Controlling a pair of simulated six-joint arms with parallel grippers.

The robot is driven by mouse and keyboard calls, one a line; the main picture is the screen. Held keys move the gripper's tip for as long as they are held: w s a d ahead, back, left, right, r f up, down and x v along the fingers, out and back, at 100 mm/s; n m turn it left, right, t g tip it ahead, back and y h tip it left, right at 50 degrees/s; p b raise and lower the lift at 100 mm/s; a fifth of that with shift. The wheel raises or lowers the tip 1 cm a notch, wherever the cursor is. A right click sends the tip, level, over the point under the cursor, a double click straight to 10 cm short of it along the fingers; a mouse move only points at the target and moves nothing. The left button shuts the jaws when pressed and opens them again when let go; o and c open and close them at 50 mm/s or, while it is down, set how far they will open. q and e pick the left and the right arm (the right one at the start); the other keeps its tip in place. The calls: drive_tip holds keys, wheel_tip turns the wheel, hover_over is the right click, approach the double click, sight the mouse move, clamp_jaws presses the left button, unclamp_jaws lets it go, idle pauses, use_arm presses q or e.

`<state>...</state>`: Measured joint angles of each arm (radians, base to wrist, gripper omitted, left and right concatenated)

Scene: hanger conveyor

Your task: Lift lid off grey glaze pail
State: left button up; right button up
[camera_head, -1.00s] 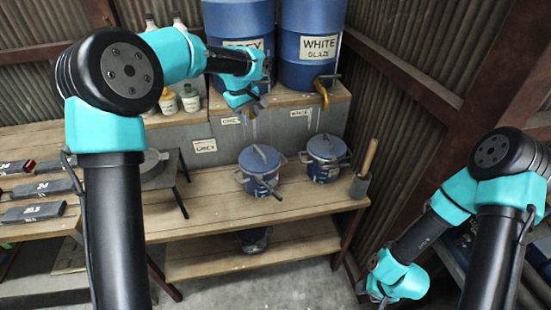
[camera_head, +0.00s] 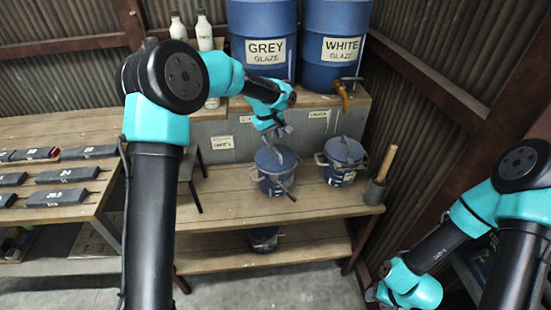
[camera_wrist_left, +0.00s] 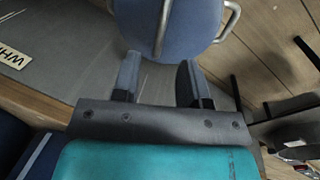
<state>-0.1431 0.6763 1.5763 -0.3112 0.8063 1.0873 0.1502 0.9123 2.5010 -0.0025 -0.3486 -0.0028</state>
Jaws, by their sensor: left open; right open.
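The grey glaze pail (camera_head: 270,184) stands on the wooden bench below the drum labelled GREY. Its blue lid (camera_head: 267,160) is on, with a raised handle across the top. In the left wrist view, the lid (camera_wrist_left: 190,30) and its upright handle lie just ahead of the fingers. My left gripper (camera_head: 279,134) hangs just above the lid, open and empty. In the left wrist view, the handle shows between and beyond the fingertips of this gripper (camera_wrist_left: 157,70), apparently not gripped. My right gripper (camera_head: 376,296) is low at the right, far from the pail, its fingers small and partly hidden.
A second lidded pail (camera_head: 340,178) stands close to the right, then a pot with a wooden handle (camera_head: 375,190). The blue GREY drum (camera_head: 262,20) and WHITE drum (camera_head: 333,20) stand behind. The bench front (camera_head: 225,215) is clear.

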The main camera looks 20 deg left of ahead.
sight(275, 148)
use_arm(q)
drive_tip(key=shift+w+d+f, duration=0.1)
drive_tip(key=shift+f, duration=0.5)
drive_tip(key=shift+w+d+f, duration=0.1)
drive_tip(key=shift+f, duration=0.5)
drive_tip(key=shift+f, duration=0.1)
drive_tip(key=shift+w+d+f, duration=0.1)
drive_tip(key=shift+w+f, duration=0.05)
drive_tip(key=shift+f, duration=0.7)
drive_tip(key=shift+w+d+f, duration=0.1)
drive_tip(key=shift+f, duration=0.7)
drive_tip(key=shift+w+d+f, duration=0.1)
drive_tip(key=shift+w+f, duration=0.05)
drive_tip(key=shift+f, duration=0.7)
drive_tip(key=shift+c, duration=0.4)
clamp_jaws()
